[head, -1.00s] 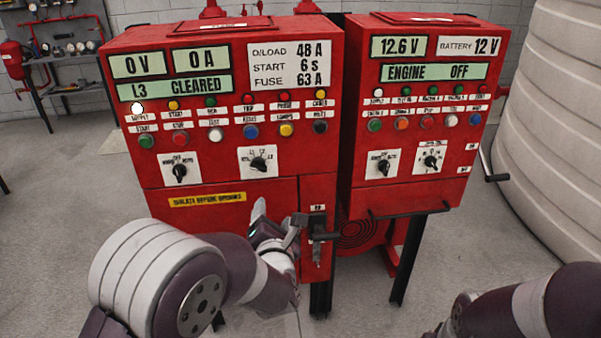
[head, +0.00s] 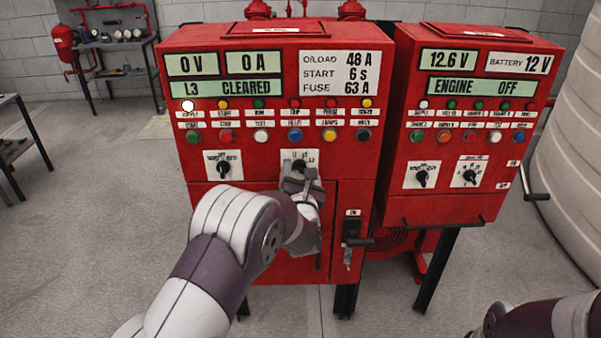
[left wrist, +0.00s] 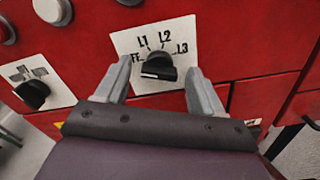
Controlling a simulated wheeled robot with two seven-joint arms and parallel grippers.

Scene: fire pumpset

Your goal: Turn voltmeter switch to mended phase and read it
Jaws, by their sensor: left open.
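The voltmeter switch is a black knob (left wrist: 158,66) on a white plate marked L1, L2, L3 and a partly hidden "FF" on the left. A white mark shows on the knob's left part; I cannot tell its exact setting. In the head view the knob (head: 299,166) is partly behind my left gripper (head: 302,181). In the left wrist view my left gripper (left wrist: 158,72) is open, its fingers on either side of the knob and apart from it. The voltmeter display (head: 192,65) reads 0 V. The status display (head: 227,88) reads L3 CLEARED. My right gripper is out of view.
Another black selector (head: 223,168) sits left of the switch. Rows of coloured buttons lie above. The isolator handle (head: 353,240) sticks out at lower right. A second red cabinet (head: 465,205) stands at right.

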